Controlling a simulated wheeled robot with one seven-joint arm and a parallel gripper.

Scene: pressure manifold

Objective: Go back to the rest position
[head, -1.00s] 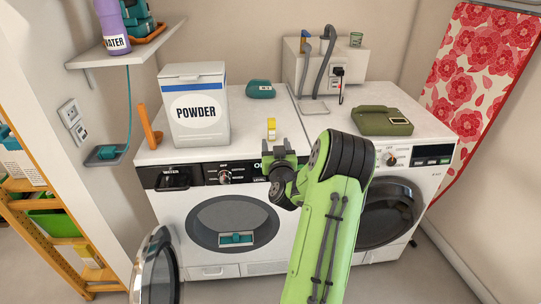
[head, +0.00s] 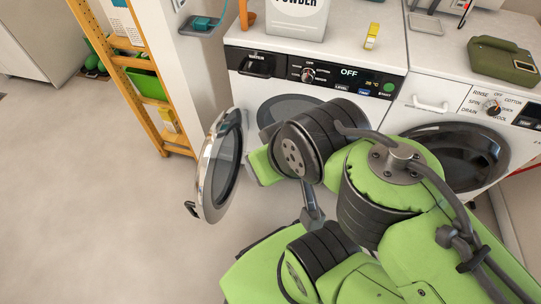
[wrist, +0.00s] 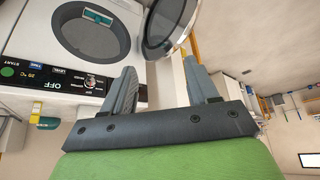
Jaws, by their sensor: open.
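My gripper (wrist: 160,88) is open and empty in the wrist view, its two grey fingers spread apart. In the head view my folded green arm fills the lower right and hides the gripper. The left washing machine (head: 390,50) stands in front of me, its display reading OFF. Its round door (head: 220,165) hangs open to the left; the door also shows in the wrist view (wrist: 168,25) beyond the fingers. A teal object (wrist: 97,17) lies inside the drum in the wrist view. My gripper is clear of the machine and touches nothing I can see.
The second washing machine (head: 458,160) is at the right with its door shut. A yellow object (head: 371,36), the powder box (head: 297,22) and an olive case (head: 503,58) stand on top. An orange shelf (head: 140,80) is at left. Floor at lower left is clear.

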